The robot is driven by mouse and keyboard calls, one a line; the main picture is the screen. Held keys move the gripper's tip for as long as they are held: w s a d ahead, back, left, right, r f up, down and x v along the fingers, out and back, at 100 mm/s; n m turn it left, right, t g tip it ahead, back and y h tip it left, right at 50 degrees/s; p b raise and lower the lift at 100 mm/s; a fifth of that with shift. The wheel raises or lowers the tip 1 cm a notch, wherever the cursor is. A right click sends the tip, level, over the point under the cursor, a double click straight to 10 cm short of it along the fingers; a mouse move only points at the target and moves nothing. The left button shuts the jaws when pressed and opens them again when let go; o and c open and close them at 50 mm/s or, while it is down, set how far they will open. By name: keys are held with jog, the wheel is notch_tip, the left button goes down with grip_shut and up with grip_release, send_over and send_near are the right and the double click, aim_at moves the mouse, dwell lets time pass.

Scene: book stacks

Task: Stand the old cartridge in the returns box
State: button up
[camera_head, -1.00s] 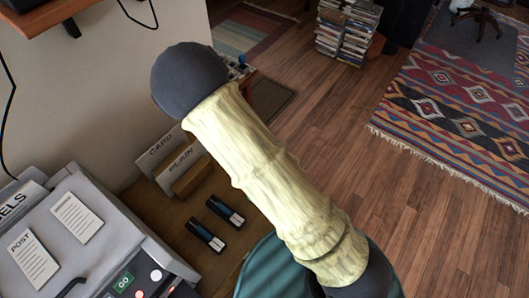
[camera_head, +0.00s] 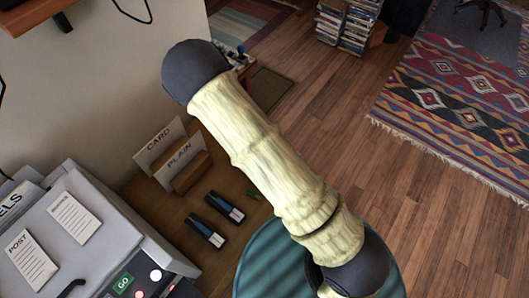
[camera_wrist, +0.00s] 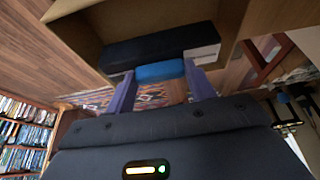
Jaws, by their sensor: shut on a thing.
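In the wrist view my gripper (camera_wrist: 160,76) is shut on the old cartridge (camera_wrist: 158,48), a dark block with a blue tab and a pale end. The purple fingers are on either side of the blue tab. The brown, open-topped returns box (camera_wrist: 72,32) surrounds the cartridge at the top of the view. The cartridge lies across its mouth; I cannot tell how deep it is or whether it touches the box. In the head view my arm hides the gripper, and neither held cartridge nor box shows.
Two dark cartridges with blue and white labels (camera_head: 205,231) (camera_head: 225,207) lie on the wooden desk (camera_head: 160,207). Behind them stand CARD and PLAIN holders (camera_head: 183,163). A grey printer (camera_head: 112,225) is at left. Wooden floor and a patterned rug (camera_head: 455,105) lie at right.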

jog(key=shift+s+a+f, duration=0.1)
jog(key=shift+s+a, duration=0.05)
jog(key=shift+a, duration=0.15)
jog(key=shift+d+f, duration=0.1)
jog(key=shift+f, duration=1.95)
jog(key=shift+f, duration=0.2)
jog(key=o, duration=1.6)
jog(key=shift+c, duration=0.2)
jog(key=shift+r, duration=0.1)
jog(key=v, duration=1.2)
